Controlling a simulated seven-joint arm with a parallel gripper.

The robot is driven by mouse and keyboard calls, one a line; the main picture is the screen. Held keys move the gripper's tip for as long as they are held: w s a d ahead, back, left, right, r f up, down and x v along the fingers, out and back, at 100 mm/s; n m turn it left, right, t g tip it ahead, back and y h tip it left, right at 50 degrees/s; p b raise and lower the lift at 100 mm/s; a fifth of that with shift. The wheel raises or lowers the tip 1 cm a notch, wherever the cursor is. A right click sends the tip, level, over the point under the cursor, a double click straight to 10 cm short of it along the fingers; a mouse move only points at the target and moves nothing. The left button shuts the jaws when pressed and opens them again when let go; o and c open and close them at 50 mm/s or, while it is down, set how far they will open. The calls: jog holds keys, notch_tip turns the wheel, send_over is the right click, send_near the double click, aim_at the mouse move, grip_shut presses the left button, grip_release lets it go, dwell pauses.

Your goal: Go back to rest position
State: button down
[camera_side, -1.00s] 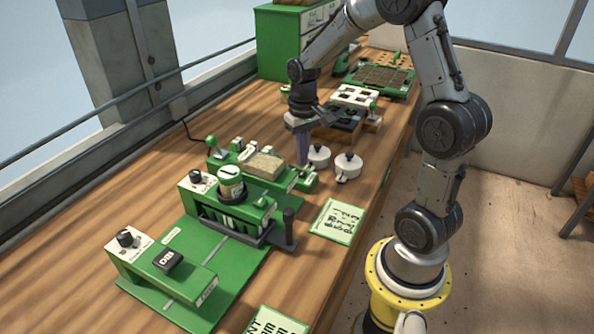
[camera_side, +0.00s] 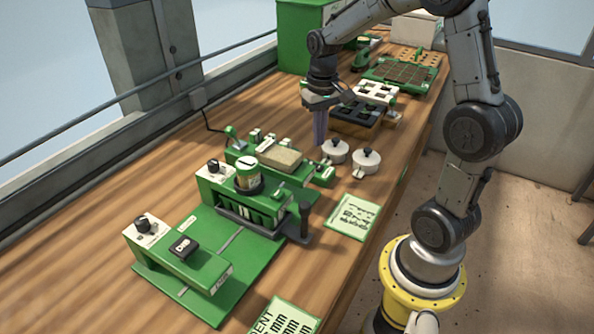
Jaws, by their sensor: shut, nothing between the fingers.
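My gripper (camera_side: 319,138) hangs pointing down over the wooden bench, just behind and left of two small white lidded pots (camera_side: 335,151). Its fingers are together with nothing held between them. It is behind the green fixture that carries a tan block (camera_side: 282,159) and in front of the black tray. Whether the fingertips touch the bench or hang just above it cannot be told from this view.
Green-edged cards (camera_side: 352,216) lie at the bench's right side. White and black trays (camera_side: 354,112) and a green seed tray (camera_side: 402,75) stand farther back.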

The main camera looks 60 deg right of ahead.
jog(key=s+a+r+n+t, duration=0.3)
jog(key=s+a+r, duration=0.1)
jog(key=a+r, duration=0.55)
jog(key=s+a+n+t, duration=0.2)
jog(key=s+a, duration=0.3)
jog(key=s, duration=0.6)
jog(key=shift+s+a+f+n, duration=0.2)
jog(key=shift+s+f+n, duration=0.1)
jog(key=shift+n, duration=0.1)
